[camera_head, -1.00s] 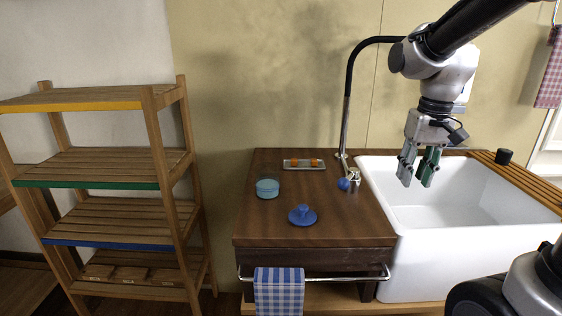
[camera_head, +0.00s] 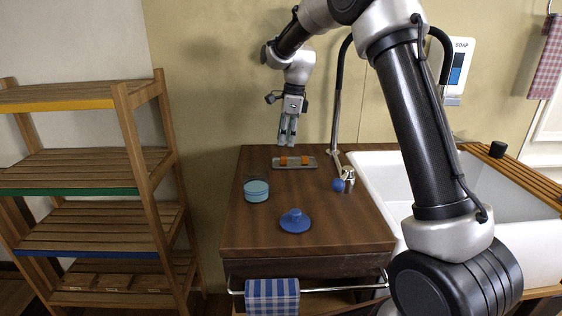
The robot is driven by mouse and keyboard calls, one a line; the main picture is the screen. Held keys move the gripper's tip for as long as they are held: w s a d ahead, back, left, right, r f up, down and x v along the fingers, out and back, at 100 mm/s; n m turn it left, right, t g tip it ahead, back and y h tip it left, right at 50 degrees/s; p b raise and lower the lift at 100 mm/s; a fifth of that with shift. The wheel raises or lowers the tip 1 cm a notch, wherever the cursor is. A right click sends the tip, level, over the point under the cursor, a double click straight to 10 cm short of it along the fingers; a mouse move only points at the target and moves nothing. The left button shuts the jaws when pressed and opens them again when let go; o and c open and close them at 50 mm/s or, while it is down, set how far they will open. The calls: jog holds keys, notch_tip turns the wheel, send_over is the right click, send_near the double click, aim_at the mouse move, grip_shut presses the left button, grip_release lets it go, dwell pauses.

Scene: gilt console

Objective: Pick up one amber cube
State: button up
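Two small amber cubes sit on a shallow grey tray (camera_head: 274,165) at the back of the wooden counter: a left cube (camera_head: 283,160) and a right cube (camera_head: 305,160). My gripper (camera_head: 287,144) points down just above the tray, nearly over the left cube. Its two fingers look apart with a narrow gap and nothing between them. The fingertips appear a little above the cube; the exact height is hard to judge.
A teal-filled glass jar (camera_head: 256,191), a blue lid with a knob (camera_head: 295,221) and a blue ball (camera_head: 338,185) beside the metal faucet base (camera_head: 349,178) are on the counter. The tap pipe (camera_head: 336,120) rises right of my gripper. A white sink (camera_head: 377,172) lies right, shelves (camera_head: 90,160) left.

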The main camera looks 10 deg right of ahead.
aim_at(284, 157)
jog(key=f, duration=0.7)
jog(key=shift+w+a, duration=0.15)
jog(key=shift+a, duration=0.15)
jog(key=c, duration=0.5)
